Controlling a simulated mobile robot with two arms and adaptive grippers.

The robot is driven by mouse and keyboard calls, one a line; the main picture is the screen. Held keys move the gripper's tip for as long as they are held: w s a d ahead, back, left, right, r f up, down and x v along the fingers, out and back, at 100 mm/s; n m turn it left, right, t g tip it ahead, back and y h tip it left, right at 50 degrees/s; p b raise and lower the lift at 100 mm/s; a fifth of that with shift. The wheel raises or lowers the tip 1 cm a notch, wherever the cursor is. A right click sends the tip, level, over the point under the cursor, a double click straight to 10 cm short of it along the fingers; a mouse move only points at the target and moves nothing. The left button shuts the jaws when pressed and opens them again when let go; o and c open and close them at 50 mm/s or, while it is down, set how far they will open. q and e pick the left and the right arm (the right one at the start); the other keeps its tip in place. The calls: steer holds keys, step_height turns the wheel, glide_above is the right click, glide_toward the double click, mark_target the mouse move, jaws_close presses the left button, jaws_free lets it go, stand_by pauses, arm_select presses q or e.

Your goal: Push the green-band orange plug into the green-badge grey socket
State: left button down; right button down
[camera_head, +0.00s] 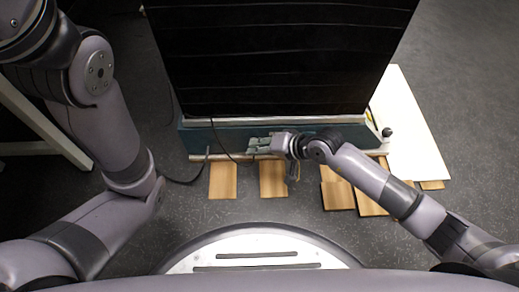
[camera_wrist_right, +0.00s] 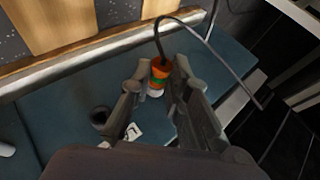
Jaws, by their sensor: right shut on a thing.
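My right gripper (camera_head: 259,146) is at the teal surface in the head view. In the right wrist view its fingers (camera_wrist_right: 161,77) are shut on the orange plug (camera_wrist_right: 158,71), which has a green band and a white lower end. A dark cable runs from the plug's top. A dark round socket-like piece (camera_wrist_right: 100,116) is on the teal surface, to the left of the fingers and apart from the plug. No green badge can be made out, so I cannot tell whether it is the task's socket. My left gripper is outside the view.
The teal surface (camera_head: 196,138) lies in front of a large black panel (camera_head: 280,60). A pale rail (camera_wrist_right: 70,63) runs along its edge. A small white label (camera_wrist_right: 133,132) is near the right fingers. Wooden boards (camera_head: 223,181) and a white board (camera_head: 408,130) lie on the floor.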

steer(key=shift+w, duration=0.15)
steer(key=c, duration=1.4)
jaws_free()
steer(key=shift+c, duration=0.2)
steer(key=shift+d+r, duration=0.1)
steer(key=v, duration=1.1)
steer(key=shift+s+d+r, duration=0.25)
